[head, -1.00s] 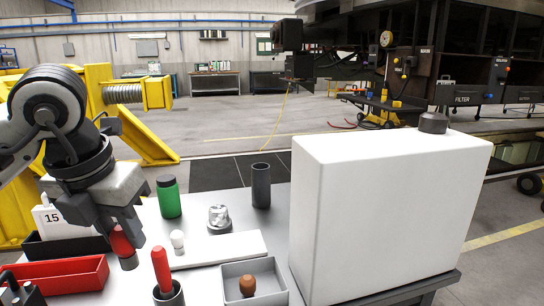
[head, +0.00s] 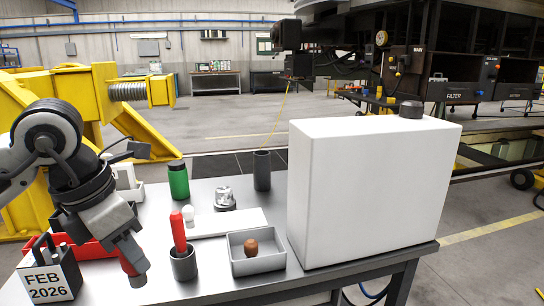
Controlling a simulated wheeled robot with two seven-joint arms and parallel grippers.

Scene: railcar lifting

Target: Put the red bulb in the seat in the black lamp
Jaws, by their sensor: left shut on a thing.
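My left gripper (head: 132,270) is shut on a red piece (head: 128,264), which looks like the red bulb. Only a small part of it shows between the dark fingers. The gripper points down over the near left part of the grey table, left of a dark cup. A black round piece (head: 411,110) sits on top of the large white box (head: 365,195) at the right. It may be the black lamp, but its seat cannot be made out. The held piece is well apart from it. My right gripper is not in view.
The dark cup (head: 184,265) holds an upright red handle. A grey tray (head: 239,264) holds a brown knob. A green jar (head: 178,180), a dark cylinder (head: 262,171) and a metal piece (head: 224,198) stand behind. A "FEB 2026" block (head: 48,278) stands near left.

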